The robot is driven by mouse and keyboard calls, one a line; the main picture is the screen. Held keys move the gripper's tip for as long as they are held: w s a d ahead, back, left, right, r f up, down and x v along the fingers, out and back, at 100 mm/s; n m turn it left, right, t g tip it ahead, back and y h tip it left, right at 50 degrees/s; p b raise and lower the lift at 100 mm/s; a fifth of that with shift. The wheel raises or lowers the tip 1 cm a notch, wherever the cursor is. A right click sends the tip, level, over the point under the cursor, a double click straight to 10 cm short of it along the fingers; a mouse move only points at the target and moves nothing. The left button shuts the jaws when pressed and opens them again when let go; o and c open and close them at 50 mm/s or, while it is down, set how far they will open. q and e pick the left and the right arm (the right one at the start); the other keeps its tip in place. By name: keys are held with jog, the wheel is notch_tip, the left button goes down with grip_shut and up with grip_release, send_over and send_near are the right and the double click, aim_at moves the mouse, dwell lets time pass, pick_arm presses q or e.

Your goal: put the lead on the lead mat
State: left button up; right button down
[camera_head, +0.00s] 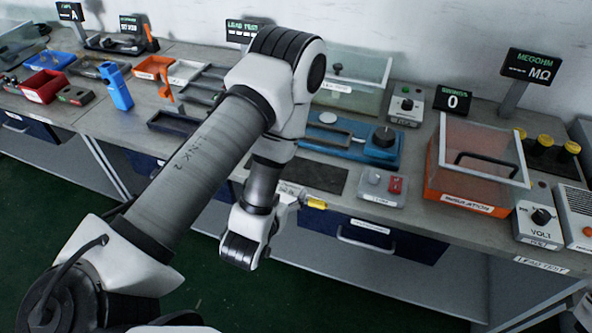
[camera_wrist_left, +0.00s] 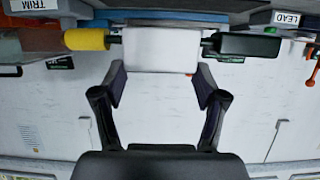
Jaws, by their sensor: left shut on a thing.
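My left gripper (camera_head: 279,203) is shut on the lead (camera_head: 317,204), just in front of the bench's front edge. In the left wrist view the lead's white body (camera_wrist_left: 160,48) sits between the fingers of my left gripper (camera_wrist_left: 160,72). A yellow end (camera_wrist_left: 86,39) sticks out on one side and a dark end (camera_wrist_left: 240,45) on the other. In the head view the gripper and wrist hide much of the lead. A flat dark mat (camera_head: 322,177), which looks like the lead mat, lies on the bench behind the lead.
Right of the mat is a grey box with a red switch (camera_head: 395,185). Behind it is a blue fixture (camera_head: 372,147). An orange box with a clear lid (camera_head: 450,178) stands further right. The drawer handle (camera_head: 366,243) is below the bench edge.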

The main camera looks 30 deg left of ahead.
pick_arm(q)
jog(key=w+a+b, duration=0.1)
jog(key=w+b, duration=0.1)
jog(key=w+a+b, duration=0.2)
jog(key=w+b, duration=0.1)
jog(key=w+a+f+b, duration=0.1)
jog(key=w+a+b, duration=0.1)
jog(key=w+b, duration=0.1)
jog(key=shift+w, duration=0.25)
jog(key=w+a, duration=0.2)
jog(key=w, duration=0.1)
jog(key=w+a+f+p, duration=0.1)
jog(key=w, duration=0.1)
jog(key=shift+a, duration=0.25)
notch_tip(320, 180, down, 3)
jog(key=shift+d+f, duration=0.1)
jog(key=shift+f, duration=0.3)
